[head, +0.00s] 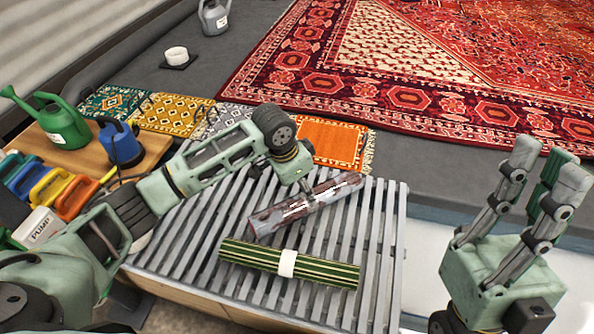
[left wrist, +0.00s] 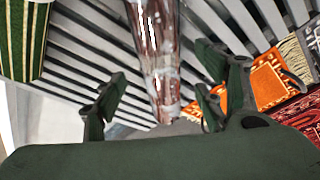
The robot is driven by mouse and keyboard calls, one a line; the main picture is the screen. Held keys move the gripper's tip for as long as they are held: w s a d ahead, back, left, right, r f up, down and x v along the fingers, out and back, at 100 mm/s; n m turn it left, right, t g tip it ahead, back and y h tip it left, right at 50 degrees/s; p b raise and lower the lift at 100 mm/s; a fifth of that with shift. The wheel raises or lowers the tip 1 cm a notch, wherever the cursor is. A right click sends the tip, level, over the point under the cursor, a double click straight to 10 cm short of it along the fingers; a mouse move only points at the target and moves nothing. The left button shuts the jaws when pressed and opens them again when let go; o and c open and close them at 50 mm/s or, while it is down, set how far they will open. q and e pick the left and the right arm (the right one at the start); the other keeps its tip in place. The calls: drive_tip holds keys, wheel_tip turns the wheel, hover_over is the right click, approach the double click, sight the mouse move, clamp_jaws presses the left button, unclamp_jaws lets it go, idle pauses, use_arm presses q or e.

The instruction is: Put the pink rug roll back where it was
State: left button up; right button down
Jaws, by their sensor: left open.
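The pink rug roll (head: 268,222), dull reddish-pink under shiny clear wrap, lies at a slant on the grey slatted rack. My left gripper (head: 307,192) is right above it and hides part of it. In the left wrist view the roll (left wrist: 158,60) runs between the spread, open fingers of the left gripper (left wrist: 160,82), with gaps on both sides. A green striped roll (head: 245,252) with a white band lies in front of it on the rack. My right gripper (head: 545,170) is at the right, fingers pointing up, apart and empty.
Small rugs, one of them orange (head: 328,142), lie beyond the rack (head: 375,240). A large red rug (head: 400,50) covers the floor behind. The rack's right side is bare.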

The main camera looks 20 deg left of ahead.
use_arm(q)
drive_tip(key=s+d+r+n+t+h+p, duration=0.1)
drive_tip(key=s+d+r+t+h+p, duration=0.15)
drive_tip(key=d+r+t+h, duration=1)
drive_tip(key=s+a+r+n+t+y, duration=0.1)
drive_tip(key=s+a+r+t+y, duration=0.1)
drive_tip(key=r, duration=0.6)
drive_tip(key=s+a+r+n+t+y, duration=0.2)
drive_tip(key=s+a+r+t+y, duration=0.1)
drive_tip(key=s+a+r, duration=0.3)
drive_tip(key=s+a+r+n+t+y, duration=0.2)
drive_tip(key=s+a+r+t+y, duration=0.1)
drive_tip(key=r, duration=0.6)
drive_tip(key=shift+s+a+r+t+b, duration=0.3)
drive_tip(key=shift+s+a+t, duration=0.15)
drive_tip(key=shift+s+t, duration=0.65)
use_arm(e)
drive_tip(key=w+a+f+g+h, duration=0.2)
drive_tip(key=w+f+g, duration=0.4)
drive_tip(key=w, duration=0.3)
drive_tip(key=shift+w, duration=0.35)
